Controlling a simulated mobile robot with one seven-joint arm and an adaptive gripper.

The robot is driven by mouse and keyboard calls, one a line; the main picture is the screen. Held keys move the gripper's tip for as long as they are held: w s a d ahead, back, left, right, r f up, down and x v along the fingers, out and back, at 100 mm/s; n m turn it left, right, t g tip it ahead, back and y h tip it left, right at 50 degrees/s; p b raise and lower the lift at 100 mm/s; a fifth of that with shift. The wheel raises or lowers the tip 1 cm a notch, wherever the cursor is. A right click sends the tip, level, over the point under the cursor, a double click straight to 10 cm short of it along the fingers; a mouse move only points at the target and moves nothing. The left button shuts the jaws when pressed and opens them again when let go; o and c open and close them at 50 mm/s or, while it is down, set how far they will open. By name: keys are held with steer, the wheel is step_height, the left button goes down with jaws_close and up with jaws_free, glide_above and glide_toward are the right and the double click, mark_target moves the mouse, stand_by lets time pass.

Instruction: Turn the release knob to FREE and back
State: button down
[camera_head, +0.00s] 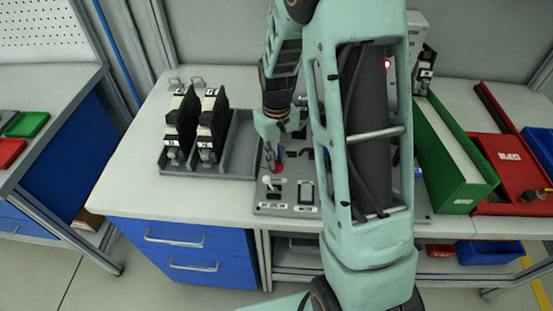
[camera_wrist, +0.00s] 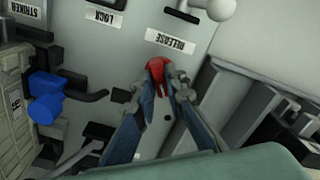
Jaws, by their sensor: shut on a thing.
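The release knob is red and sits on a grey control panel (camera_head: 303,196). In the wrist view the red knob (camera_wrist: 158,72) stands just by the RELEASE label (camera_wrist: 170,42). My gripper (camera_wrist: 165,80) is shut on the knob, with a fingertip on each side of it. In the head view the gripper (camera_head: 274,160) reaches down to the panel at the red knob (camera_head: 276,167). The fingers cover part of the knob, so its exact setting cannot be told. No FREE marking is readable.
A grey tray (camera_head: 238,158) with two black-and-white units (camera_head: 210,125) stands left of the panel. In the wrist view a blue knob (camera_wrist: 45,98) and a LOCK label (camera_wrist: 104,16) are nearby. A green bin (camera_head: 440,160) and a red case (camera_head: 512,170) stand at the right.

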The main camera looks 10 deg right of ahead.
mark_target(277, 160)
steer(key=shift+m, duration=0.5)
steer(key=c, duration=2)
jaws_free()
steer(key=shift+o, duration=0.2)
step_height(277, 160, up, 12)
